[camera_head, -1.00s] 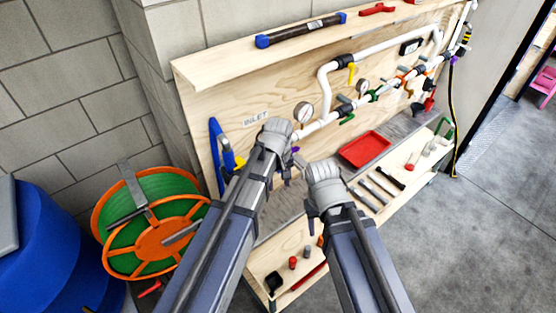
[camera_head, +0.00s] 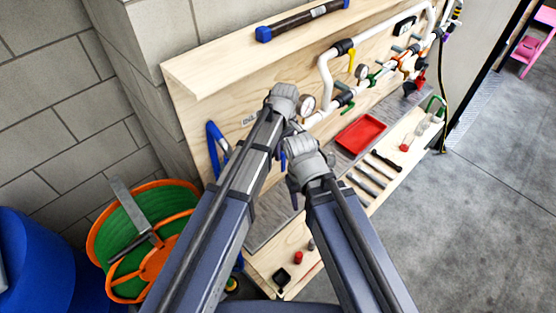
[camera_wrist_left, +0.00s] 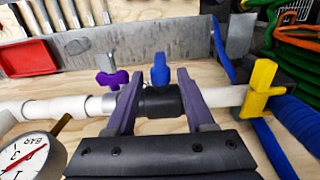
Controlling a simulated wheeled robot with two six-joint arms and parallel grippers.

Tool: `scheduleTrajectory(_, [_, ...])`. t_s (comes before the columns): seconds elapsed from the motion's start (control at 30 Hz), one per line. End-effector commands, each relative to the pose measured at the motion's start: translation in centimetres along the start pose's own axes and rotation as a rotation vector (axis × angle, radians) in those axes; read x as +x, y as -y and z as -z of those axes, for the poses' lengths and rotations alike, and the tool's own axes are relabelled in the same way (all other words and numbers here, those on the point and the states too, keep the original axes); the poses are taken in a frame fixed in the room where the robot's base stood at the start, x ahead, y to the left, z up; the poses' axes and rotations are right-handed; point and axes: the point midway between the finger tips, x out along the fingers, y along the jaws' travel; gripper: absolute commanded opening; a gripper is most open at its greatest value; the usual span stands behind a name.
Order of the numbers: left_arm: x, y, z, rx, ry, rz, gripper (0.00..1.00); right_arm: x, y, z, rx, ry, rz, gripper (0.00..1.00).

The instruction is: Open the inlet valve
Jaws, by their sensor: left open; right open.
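In the left wrist view, a black valve body (camera_wrist_left: 160,101) with an upright blue handle (camera_wrist_left: 160,74) sits on the white pipe (camera_wrist_left: 60,108). My left gripper (camera_wrist_left: 160,73) is open, with one finger on each side of the blue handle and a gap on both sides. In the head view my left gripper (camera_head: 286,120) is at the board beside the partly covered INLET label (camera_head: 249,121), and its wrist hides the valve. My right gripper (camera_head: 300,165) is open and empty, just lower right of the left one; its fingertips are hard to see.
A pressure gauge (camera_head: 308,103), a purple-handled fitting (camera_wrist_left: 112,78) and a yellow clamp (camera_wrist_left: 262,86) are close by on the pipe. A red tray (camera_head: 360,133) and tools (camera_head: 371,176) lie on the bench. An orange-green reel (camera_head: 140,235) stands at left.

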Motion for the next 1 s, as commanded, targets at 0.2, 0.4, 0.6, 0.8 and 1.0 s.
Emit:
scheduleTrajectory(0.2, [0.1,0.0,0.0,0.000,0.000,0.000,0.54,0.1,0.0,0.0,0.000,0.000,0.000,0.50])
scheduleTrajectory(0.4, [1.1,0.0,0.0,0.000,0.000,0.000,0.54,1.1,0.1,0.1,-0.001,0.000,0.000,0.50])
scheduleTrajectory(0.6, [3.1,0.0,0.0,0.000,0.000,0.000,0.54,3.1,0.3,0.2,-0.003,0.000,-0.001,0.50])
scheduleTrajectory(0.8, [5.8,0.0,0.0,0.000,0.000,0.000,0.54,5.7,0.5,0.3,-0.009,0.000,-0.002,0.50])
scheduleTrajectory(1.0, [7.6,0.0,0.0,0.000,0.000,0.000,0.54,7.6,0.7,0.4,-0.014,0.000,-0.003,0.50])
